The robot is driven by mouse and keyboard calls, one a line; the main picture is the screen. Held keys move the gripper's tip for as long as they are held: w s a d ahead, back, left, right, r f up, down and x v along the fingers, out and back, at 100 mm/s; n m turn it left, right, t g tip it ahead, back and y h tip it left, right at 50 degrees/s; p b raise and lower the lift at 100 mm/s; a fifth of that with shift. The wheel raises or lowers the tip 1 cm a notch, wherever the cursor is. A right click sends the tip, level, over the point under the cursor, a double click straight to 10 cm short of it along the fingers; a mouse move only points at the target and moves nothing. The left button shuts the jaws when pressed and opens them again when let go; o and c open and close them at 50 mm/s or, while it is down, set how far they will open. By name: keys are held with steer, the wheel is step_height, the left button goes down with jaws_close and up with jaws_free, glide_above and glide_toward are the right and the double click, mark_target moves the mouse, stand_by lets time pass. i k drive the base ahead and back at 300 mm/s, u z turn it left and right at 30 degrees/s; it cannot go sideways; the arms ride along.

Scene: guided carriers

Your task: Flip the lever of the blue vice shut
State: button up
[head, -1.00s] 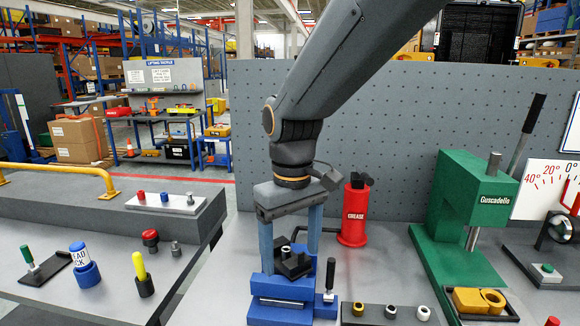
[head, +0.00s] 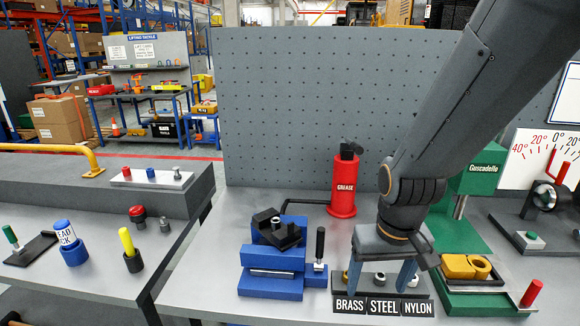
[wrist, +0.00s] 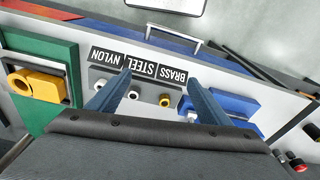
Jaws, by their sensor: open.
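The blue vice (head: 272,262) stands on the grey bench, left of my gripper in the head view. Its lever (head: 319,245) has a black handle that points up, on a small blue block at the vice's right side. A dark angled part with a metal ring (head: 278,228) sits on top of the vice. My gripper (head: 378,288) is open and empty, pointing down over the tray labelled brass, steel and nylon. In the wrist view the vice (wrist: 222,105) shows partly, behind one finger, and my fingers (wrist: 160,85) spread over the tray. The lever is not clear there.
The labelled tray (head: 383,306) holds small bushings below my gripper. A red grease can (head: 344,182) stands behind. The green press (head: 470,235) with yellow parts (head: 466,267) is to the right. A pegboard (head: 320,100) closes the back.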

mark_target(320, 236)
steer(key=u, duration=2.75)
steer(key=i, duration=3.45)
steer(key=z, duration=5)
